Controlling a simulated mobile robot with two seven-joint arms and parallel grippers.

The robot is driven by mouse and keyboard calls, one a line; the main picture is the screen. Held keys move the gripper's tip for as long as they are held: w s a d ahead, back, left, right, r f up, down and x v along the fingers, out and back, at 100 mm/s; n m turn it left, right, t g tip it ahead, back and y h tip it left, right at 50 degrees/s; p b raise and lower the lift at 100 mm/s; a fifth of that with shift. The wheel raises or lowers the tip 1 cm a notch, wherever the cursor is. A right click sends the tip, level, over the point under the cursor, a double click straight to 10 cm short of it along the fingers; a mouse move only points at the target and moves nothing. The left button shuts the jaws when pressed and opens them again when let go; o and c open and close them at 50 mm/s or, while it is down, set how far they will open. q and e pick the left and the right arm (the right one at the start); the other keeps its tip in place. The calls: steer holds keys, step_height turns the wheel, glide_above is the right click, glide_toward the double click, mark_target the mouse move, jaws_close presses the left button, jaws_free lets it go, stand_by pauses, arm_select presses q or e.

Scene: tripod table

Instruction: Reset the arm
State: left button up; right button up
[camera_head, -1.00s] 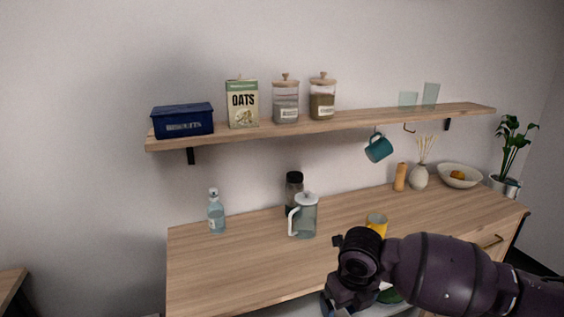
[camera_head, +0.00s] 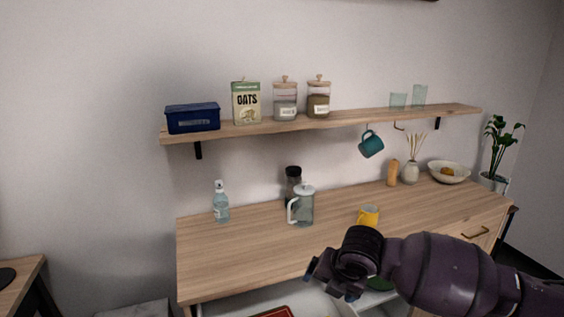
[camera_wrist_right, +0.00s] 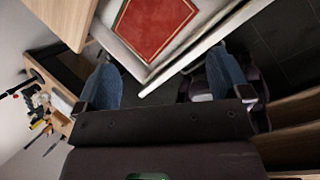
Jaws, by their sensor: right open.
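My right arm (camera_head: 440,272) comes in from the lower right of the head view, in front of the wooden counter (camera_head: 235,245). My right gripper (camera_head: 331,277) is at its left end, small and partly hidden by the wrist. In the right wrist view the two blue fingers of the right gripper (camera_wrist_right: 165,82) stand wide apart with nothing between them. An open white drawer with a red flat item (camera_wrist_right: 155,28) lies beyond the fingers. My left gripper is in neither view.
A yellow mug (camera_head: 368,215) stands on the counter just behind my arm. A glass pitcher (camera_head: 301,206) and a spray bottle (camera_head: 221,203) stand farther left. A wall shelf (camera_head: 350,118) holds jars and boxes, with a teal mug (camera_head: 371,144) hanging below. The counter's left front is clear.

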steer(key=w+a+r+m+t+y+b, duration=0.2)
steer(key=a+r+m+t+y, duration=0.3)
steer(key=m, duration=0.6)
steer(key=s+d+f+m+t+h+b, duration=0.2)
steer(key=s+d+f+m+t+b, duration=0.35)
steer(key=d+f+m, duration=0.75)
arm_select(q)
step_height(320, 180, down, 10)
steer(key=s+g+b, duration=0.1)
steer(key=b, duration=0.1)
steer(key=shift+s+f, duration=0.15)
arm_select(e)
steer(key=s+d+f+m+g+h, duration=0.2)
steer(key=s+d+f+m, duration=0.1)
steer(key=s+f, duration=0.7)
steer(key=s+d+f+m+g+h, duration=0.2)
steer(key=s+d+f, duration=0.3)
steer(key=s+f, duration=0.6)
steer(key=shift+s+d+f+m+h, duration=0.3)
steer(key=shift+d+f+m+h, duration=0.1)
steer(key=shift+m+h, duration=0.3)
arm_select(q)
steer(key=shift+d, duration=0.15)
